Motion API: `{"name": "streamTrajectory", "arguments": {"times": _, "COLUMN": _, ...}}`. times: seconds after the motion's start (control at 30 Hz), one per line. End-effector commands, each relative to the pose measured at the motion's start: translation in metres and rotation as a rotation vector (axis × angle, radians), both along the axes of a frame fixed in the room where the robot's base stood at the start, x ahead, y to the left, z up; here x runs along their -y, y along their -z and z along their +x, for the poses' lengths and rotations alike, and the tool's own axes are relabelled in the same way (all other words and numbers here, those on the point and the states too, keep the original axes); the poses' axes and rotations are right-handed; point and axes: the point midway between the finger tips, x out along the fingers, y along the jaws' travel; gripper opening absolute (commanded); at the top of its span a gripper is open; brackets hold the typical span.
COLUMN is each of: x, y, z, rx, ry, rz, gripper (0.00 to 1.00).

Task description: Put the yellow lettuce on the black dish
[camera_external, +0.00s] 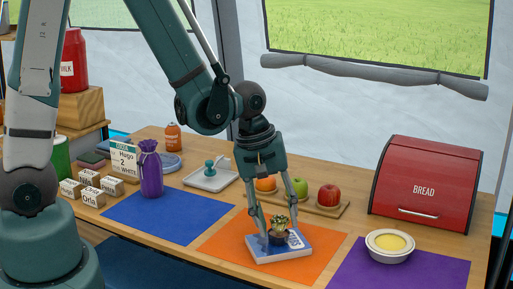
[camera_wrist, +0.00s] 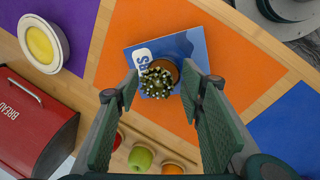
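I see no yellow lettuce and no black dish in either view. A small spiky potted plant (camera_external: 280,222) stands on a blue-and-white book (camera_external: 283,254) on the orange mat. In the wrist view the plant (camera_wrist: 156,82) shows pale tips and a brown pot, on the book (camera_wrist: 192,42). My gripper (camera_external: 281,236) reaches down over the plant. In the wrist view my gripper (camera_wrist: 160,80) has its fingers apart, one on each side of the plant, with a visible gap. Whether a finger touches the pot is hard to tell.
The orange mat (camera_external: 225,240) lies between a blue mat (camera_external: 165,218) and a purple mat (camera_external: 440,273). A bowl with yellow contents (camera_external: 390,246) stands on the purple mat. A red bread box (camera_external: 425,180) and a fruit board (camera_external: 325,211) stand behind. A purple bag (camera_external: 150,172) is left.

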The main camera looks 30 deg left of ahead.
Motion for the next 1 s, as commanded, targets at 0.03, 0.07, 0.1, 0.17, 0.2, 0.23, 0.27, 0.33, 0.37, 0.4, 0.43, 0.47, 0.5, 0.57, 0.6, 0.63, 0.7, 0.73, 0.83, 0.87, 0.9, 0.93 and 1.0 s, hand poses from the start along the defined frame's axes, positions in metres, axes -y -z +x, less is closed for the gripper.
{"name": "streamTrajectory", "arguments": {"times": 0.03, "x": 0.000, "y": 0.000, "z": 0.000, "rx": 0.000, "ry": 0.000, "rz": 0.000, "gripper": 0.39}}
{"name": "streamTrajectory", "arguments": {"times": 0.07, "x": 0.000, "y": 0.000, "z": 0.000, "rx": 0.000, "ry": 0.000, "rz": 0.000, "gripper": 0.39}}
{"name": "streamTrajectory", "arguments": {"times": 0.1, "x": 0.000, "y": -0.001, "z": 0.000, "rx": 0.000, "ry": 0.000, "rz": 0.000, "gripper": 0.39}}
{"name": "streamTrajectory", "arguments": {"times": 0.17, "x": 0.000, "y": -0.001, "z": 0.000, "rx": 0.000, "ry": 0.000, "rz": 0.000, "gripper": 0.39}}
{"name": "streamTrajectory", "arguments": {"times": 0.2, "x": 0.000, "y": -0.002, "z": 0.000, "rx": 0.000, "ry": 0.000, "rz": 0.000, "gripper": 0.39}}
{"name": "streamTrajectory", "arguments": {"times": 0.23, "x": 0.000, "y": -0.003, "z": 0.000, "rx": 0.000, "ry": 0.000, "rz": 0.000, "gripper": 0.39}}
{"name": "streamTrajectory", "arguments": {"times": 0.27, "x": 0.000, "y": -0.004, "z": 0.000, "rx": 0.000, "ry": 0.000, "rz": 0.000, "gripper": 0.39}}
{"name": "streamTrajectory", "arguments": {"times": 0.33, "x": -0.001, "y": -0.007, "z": -0.001, "rx": 0.000, "ry": 0.000, "rz": 0.000, "gripper": 0.39}}
{"name": "streamTrajectory", "arguments": {"times": 0.37, "x": -0.002, "y": -0.009, "z": -0.001, "rx": 0.000, "ry": 0.000, "rz": 0.000, "gripper": 0.39}}
{"name": "streamTrajectory", "arguments": {"times": 0.4, "x": -0.002, "y": -0.011, "z": -0.001, "rx": 0.000, "ry": 0.000, "rz": 0.000, "gripper": 0.39}}
{"name": "streamTrajectory", "arguments": {"times": 0.43, "x": -0.002, "y": -0.013, "z": -0.001, "rx": 0.000, "ry": -0.001, "rz": 0.000, "gripper": 0.39}}
{"name": "streamTrajectory", "arguments": {"times": 0.47, "x": -0.003, "y": -0.016, "z": -0.001, "rx": 0.000, "ry": -0.001, "rz": 0.000, "gripper": 0.39}}
{"name": "streamTrajectory", "arguments": {"times": 0.5, "x": -0.003, "y": -0.019, "z": -0.002, "rx": 0.000, "ry": -0.001, "rz": 0.000, "gripper": 0.39}}
{"name": "streamTrajectory", "arguments": {"times": 0.57, "x": -0.005, "y": -0.024, "z": -0.002, "rx": 0.000, "ry": -0.001, "rz": 0.000, "gripper": 0.39}}
{"name": "streamTrajectory", "arguments": {"times": 0.6, "x": -0.006, "y": -0.028, "z": -0.003, "rx": 0.000, "ry": -0.001, "rz": 0.000, "gripper": 0.39}}
{"name": "streamTrajectory", "arguments": {"times": 0.63, "x": -0.006, "y": -0.031, "z": -0.004, "rx": 0.000, "ry": -0.001, "rz": 0.000, "gripper": 0.39}}
{"name": "streamTrajectory", "arguments": {"times": 0.7, "x": -0.008, "y": -0.039, "z": -0.004, "rx": 0.000, "ry": -0.001, "rz": 0.000, "gripper": 0.39}}
{"name": "streamTrajectory", "arguments": {"times": 0.73, "x": -0.008, "y": -0.042, "z": -0.004, "rx": 0.000, "ry": -0.001, "rz": 0.000, "gripper": 0.39}}
{"name": "streamTrajectory", "arguments": {"times": 0.83, "x": -0.011, "y": -0.052, "z": -0.005, "rx": 0.000, "ry": -0.001, "rz": 0.000, "gripper": 0.39}}
{"name": "streamTrajectory", "arguments": {"times": 0.87, "x": -0.011, "y": -0.055, "z": -0.005, "rx": 0.000, "ry": -0.001, "rz": 0.000, "gripper": 0.39}}
{"name": "streamTrajectory", "arguments": {"times": 0.9, "x": -0.012, "y": -0.059, "z": -0.006, "rx": 0.000, "ry": 0.000, "rz": 0.000, "gripper": 0.39}}
{"name": "streamTrajectory", "arguments": {"times": 0.93, "x": -0.013, "y": -0.062, "z": -0.007, "rx": 0.000, "ry": 0.000, "rz": 0.000, "gripper": 0.39}}
{"name": "streamTrajectory", "arguments": {"times": 1.0, "x": -0.014, "y": -0.070, "z": -0.007, "rx": 0.000, "ry": 0.000, "rz": 0.000, "gripper": 0.39}}
